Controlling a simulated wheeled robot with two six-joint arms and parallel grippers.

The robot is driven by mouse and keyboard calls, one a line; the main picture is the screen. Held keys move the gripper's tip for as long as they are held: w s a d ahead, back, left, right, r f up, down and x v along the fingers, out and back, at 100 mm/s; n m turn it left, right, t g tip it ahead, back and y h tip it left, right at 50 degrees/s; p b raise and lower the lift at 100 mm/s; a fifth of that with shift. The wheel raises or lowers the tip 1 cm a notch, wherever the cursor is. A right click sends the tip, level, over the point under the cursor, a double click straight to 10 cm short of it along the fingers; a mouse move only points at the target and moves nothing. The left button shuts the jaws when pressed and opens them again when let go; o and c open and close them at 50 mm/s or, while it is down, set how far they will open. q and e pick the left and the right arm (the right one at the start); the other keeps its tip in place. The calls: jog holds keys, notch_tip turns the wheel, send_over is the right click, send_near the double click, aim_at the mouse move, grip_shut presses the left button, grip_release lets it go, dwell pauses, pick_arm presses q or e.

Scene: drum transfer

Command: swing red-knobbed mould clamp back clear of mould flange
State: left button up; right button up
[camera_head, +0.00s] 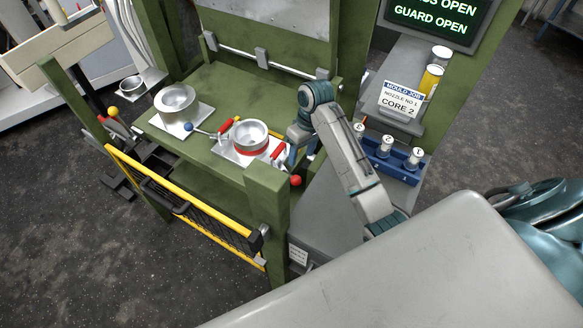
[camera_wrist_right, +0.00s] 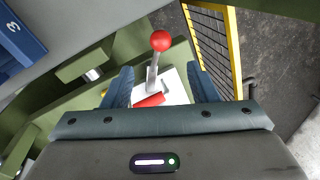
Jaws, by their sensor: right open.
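The red-knobbed mould clamp shows its red knob (camera_head: 295,180) at the right front of the right-hand mould (camera_head: 250,137), a silver pot on a white plate with a red band around its base. In the right wrist view the knob (camera_wrist_right: 160,41) tops a grey lever, with a red part below it over the white plate. My right gripper (camera_head: 291,158) is at this clamp. Its blue fingers (camera_wrist_right: 160,88) are apart, one on each side of the lever, and hold nothing that I can see. The arm hides part of the clamp. My left gripper is out of view.
A blue-knobbed clamp (camera_head: 200,129) lies left of the mould, near a second silver mould (camera_head: 176,103). A green post (camera_head: 267,215) and a yellow guard rail (camera_head: 180,205) stand in front. A blue rack (camera_head: 387,158) with numbered pieces stands right of my arm.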

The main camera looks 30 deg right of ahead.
aim_at(296, 176)
jog(key=shift+s+a+f+b, duration=0.15)
jog(key=shift+s+f+b, duration=0.2)
jog(key=shift+f+b, duration=0.2)
jog(key=shift+s+a+f+b, duration=0.1)
jog(key=shift+s+f+b, duration=0.2)
jog(key=shift+f+b, duration=0.2)
jog(key=f+p, duration=0.1)
jog(key=f, duration=0.1)
jog(key=a+f+p, duration=0.1)
jog(key=f, duration=0.1)
jog(key=f+p, duration=0.1)
jog(key=f, duration=0.1)
jog(key=shift+w+a+f, duration=0.15)
jog(key=shift+w+f, duration=0.15)
jog(key=shift+f, duration=0.1)
jog(key=shift+s+a+f, duration=0.1)
jog(key=shift+s+f, duration=0.05)
jog(key=shift+f, duration=0.45)
grip_shut()
jog(key=shift+w, duration=0.2)
